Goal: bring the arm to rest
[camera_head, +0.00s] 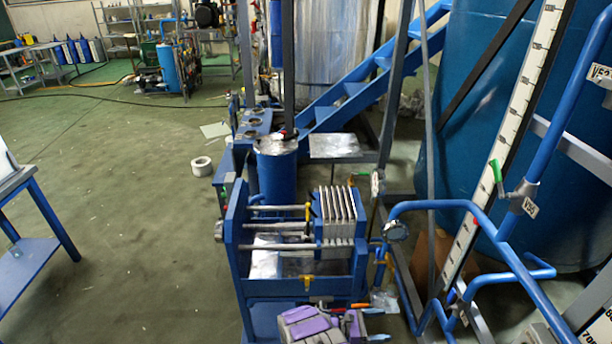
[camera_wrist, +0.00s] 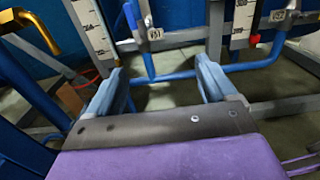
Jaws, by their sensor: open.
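My gripper (camera_wrist: 160,88) is open in the wrist view, with its two blue-grey fingers spread apart and nothing held between them. Blue pipes and the concrete floor show beyond the gap. In the head view my gripper (camera_head: 371,322) is low at the bottom centre, beside my purple and grey arm parts, with its fingers towards the right. It appears just in front of the blue filter press frame (camera_head: 240,262). Whether it touches the frame cannot be told.
A blue pipe frame (camera_head: 432,205) with a green-handled valve (camera_head: 497,172) and a white level scale (camera_head: 535,70) stands at the right, before a large blue tank (camera_head: 460,120). A blue table (camera_head: 45,212) is at the left edge.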

